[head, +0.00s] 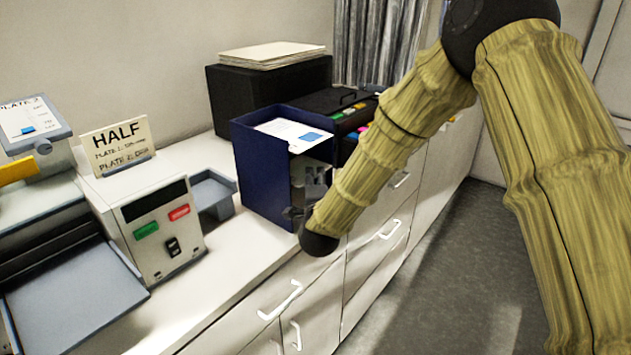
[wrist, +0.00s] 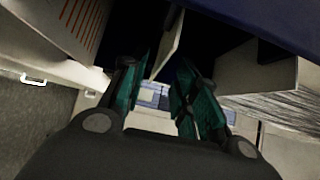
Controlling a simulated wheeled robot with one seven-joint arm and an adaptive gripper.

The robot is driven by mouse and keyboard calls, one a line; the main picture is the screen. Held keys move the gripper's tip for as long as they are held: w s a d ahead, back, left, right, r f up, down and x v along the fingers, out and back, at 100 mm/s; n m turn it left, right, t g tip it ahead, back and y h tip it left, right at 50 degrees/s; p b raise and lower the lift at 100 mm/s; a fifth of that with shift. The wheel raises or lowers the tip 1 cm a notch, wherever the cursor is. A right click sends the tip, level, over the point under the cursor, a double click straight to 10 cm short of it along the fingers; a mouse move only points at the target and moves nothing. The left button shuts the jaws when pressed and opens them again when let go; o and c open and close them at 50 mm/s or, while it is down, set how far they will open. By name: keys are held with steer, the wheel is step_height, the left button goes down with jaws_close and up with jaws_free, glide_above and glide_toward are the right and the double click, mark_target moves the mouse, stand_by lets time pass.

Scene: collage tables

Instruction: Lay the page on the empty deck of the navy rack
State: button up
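The navy rack (head: 262,172) stands on the white counter in the head view. A white page with a blue square (head: 290,131) lies on its top. My gripper (head: 296,211) is at the rack's open front side, partly hidden by my wrist. In the wrist view my gripper (wrist: 160,92) has its two teal fingers apart, with a gap between them. A thin pale panel (wrist: 168,45) shows edge-on beyond the fingertips; I cannot tell what it is. Navy rack wall (wrist: 270,22) crosses the upper right. The rack's inner decks are mostly hidden in the head view.
A grey machine with green and red buttons (head: 160,228) and a HALF sign (head: 117,146) stand left of the rack. A small grey tray (head: 212,193) is beside the rack. A black box (head: 268,92) stands behind it. Drawer handles (head: 280,300) stick out below the counter edge.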

steer(key=s+d, duration=0.1)
steer(key=s, duration=1.1)
steer(key=shift+w, duration=0.1)
steer(key=s+d+f+n+g+b, duration=0.1)
steer(key=s+d+f+n+g, duration=0.3)
steer(key=f, duration=0.7)
steer(key=s+d+f+n+g, duration=0.2)
steer(key=s+d+f, duration=0.4)
steer(key=f, duration=0.5)
steer(key=s+d+f+n+g+b, duration=0.1)
steer(key=s+d+f+n+g, duration=0.4)
steer(key=f, duration=0.7)
steer(key=s+d+f+n+g, duration=0.2)
steer(key=s+d+f, duration=0.1)
steer(key=s, duration=0.6)
steer(key=s+d+f+n+g+h+b, duration=0.1)
steer(key=s+d+f, duration=0.3)
steer(key=s, duration=0.5)
steer(key=s+d+f+n+g, duration=0.2)
steer(key=s+f, duration=0.4)
steer(key=s, duration=0.3)
steer(key=shift+s+d+n+g+h, duration=0.35)
steer(key=shift+d+g, duration=0.5)
steer(key=shift+g, duration=0.15)
steer(key=shift+w, duration=0.1)
